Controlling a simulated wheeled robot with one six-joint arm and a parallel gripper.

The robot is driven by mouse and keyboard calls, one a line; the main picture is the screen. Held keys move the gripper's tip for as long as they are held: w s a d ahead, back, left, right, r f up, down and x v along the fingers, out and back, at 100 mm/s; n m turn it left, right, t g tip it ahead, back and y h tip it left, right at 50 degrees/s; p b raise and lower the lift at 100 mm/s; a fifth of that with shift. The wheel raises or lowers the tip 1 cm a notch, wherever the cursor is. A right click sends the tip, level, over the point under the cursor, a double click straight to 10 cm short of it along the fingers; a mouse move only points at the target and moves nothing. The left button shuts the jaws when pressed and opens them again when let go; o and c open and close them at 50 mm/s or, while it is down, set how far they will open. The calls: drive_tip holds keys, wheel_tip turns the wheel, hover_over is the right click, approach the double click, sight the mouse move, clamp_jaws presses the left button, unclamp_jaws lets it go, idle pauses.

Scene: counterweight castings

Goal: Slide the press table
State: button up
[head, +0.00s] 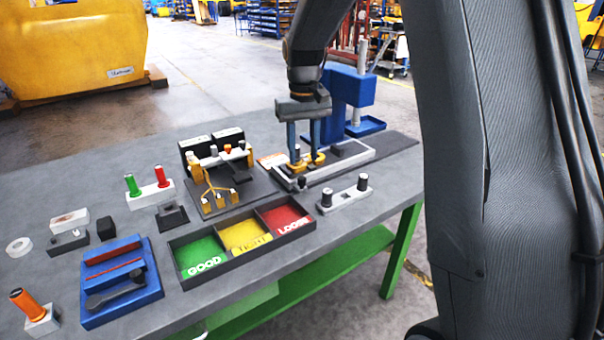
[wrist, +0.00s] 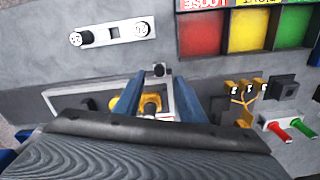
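The press table is a light grey plate (head: 345,158) in front of the blue press, with a small dark knob (head: 302,184) at its near end. The knob also shows in the wrist view (wrist: 158,69), between the lines of my fingers. A yellow fixture (head: 316,160) sits on the plate; in the wrist view it (wrist: 151,105) lies between the fingers. My gripper (head: 304,163) points down over the plate, its two blue fingers apart with a visible gap. Whether the fingertips touch anything is not clear. The blue press (head: 348,90) stands behind.
A sorting tray (head: 247,255) with green, yellow and red compartments lies in front of the press. A gauge block (head: 344,196) with two dark-topped pins is right of it. A dark fixture (head: 222,188) stands left of my gripper. A blue rack (head: 121,284) lies at front left.

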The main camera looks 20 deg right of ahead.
sight(302, 178)
drive_tip(key=shift+w, duration=0.4)
drive_tip(key=shift+f, duration=0.25)
drive_tip(key=shift+f+p, duration=1.1)
drive_tip(key=shift+f, duration=2.45)
clamp_jaws()
